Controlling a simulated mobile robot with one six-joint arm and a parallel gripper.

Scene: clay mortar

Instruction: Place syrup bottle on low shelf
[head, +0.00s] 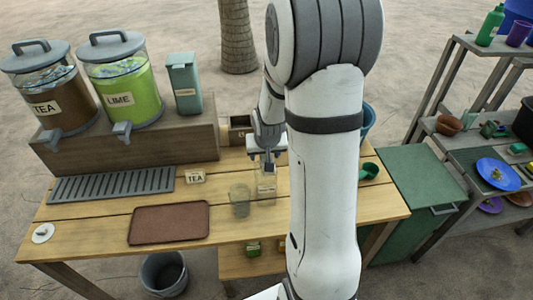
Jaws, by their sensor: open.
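A clear bottle with a pale label (266,186), which looks like the syrup bottle, stands upright on the wooden table (90,213). My gripper (266,165) is open, pointing down just above and at the bottle's top. I cannot tell whether its fingers touch the bottle. A low wooden shelf (232,266) sits under the table, with small green-and-yellow items (253,248) on it. My arm hides the shelf's right part.
A clear cup (240,201) stands just left of the bottle. A brown tray (168,223), a TEA sign (195,176) and a drip grate (110,185) lie further left. Tea (48,95) and lime (124,85) dispensers stand behind. A green scoop (369,171) is right of my arm.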

